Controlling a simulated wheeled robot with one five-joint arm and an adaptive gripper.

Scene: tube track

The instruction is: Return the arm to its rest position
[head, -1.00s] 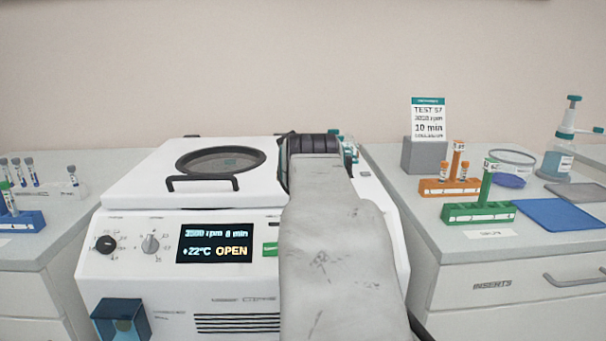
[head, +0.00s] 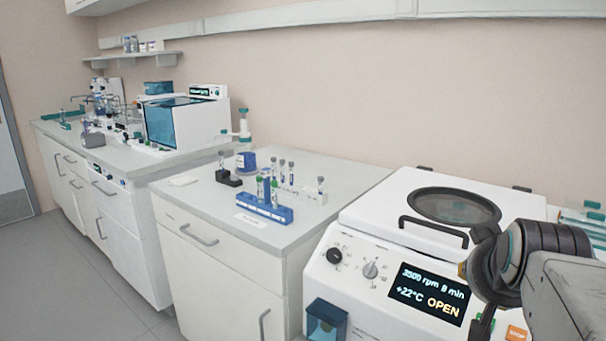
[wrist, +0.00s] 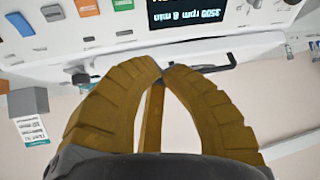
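My arm (head: 560,275) shows at the right edge of the head view, in front of the white centrifuge. My gripper is outside the head view. In the wrist view my gripper (wrist: 164,70) has two tan ribbed fingers with their tips together and nothing visible between them. The wrist picture is upside down, with the wall filling its lower part. The centrifuge (head: 345,262) has its lid (head: 395,200) down, and its display (head: 426,295) reads 3500 rpm, 8 min, +22°C, OPEN. The display (wrist: 197,10) also shows at the top of the wrist view.
Left of the centrifuge, a bench holds a blue tube rack (head: 265,210), a dark holder (head: 229,179) and a bottle (head: 246,160). Farther left stands a blue-fronted cabinet (head: 172,124). Grey floor (head: 80,290) is clear at lower left. A grey block (wrist: 28,102) shows in the wrist view.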

